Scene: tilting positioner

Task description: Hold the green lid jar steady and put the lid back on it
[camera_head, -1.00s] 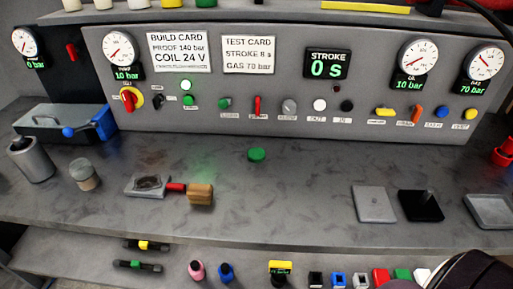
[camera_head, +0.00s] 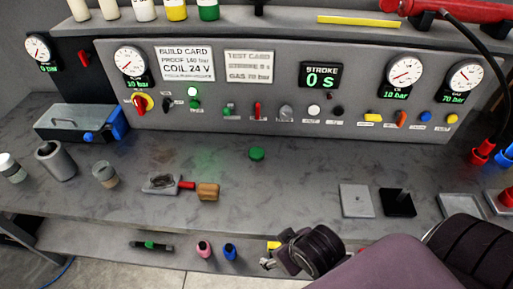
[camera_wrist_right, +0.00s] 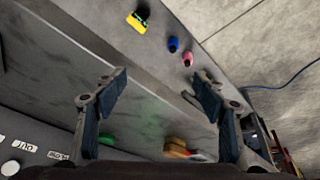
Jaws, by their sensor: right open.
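A small green lid (camera_head: 257,154) lies on the grey bench top, near its middle. It also shows in the right wrist view (camera_wrist_right: 106,139), low and left of centre. A small jar with a greyish upper part (camera_head: 105,174) stands upright at the left of the bench. I cannot tell for sure that it is the lid's jar. My right gripper (camera_wrist_right: 161,76) is open and empty, its fingers wide apart. In the head view my right wrist is in front of the bench's front edge, well short of the lid. My left gripper is not in view.
A metal cylinder (camera_head: 55,161) and a pale-topped jar (camera_head: 12,168) stand further left. A wooden-handled brush-like tool (camera_head: 208,191) lies between jar and lid. Flat plates (camera_head: 357,201) lie at right. Bottles (camera_head: 204,250) stand on the lower shelf. Bench around the lid is clear.

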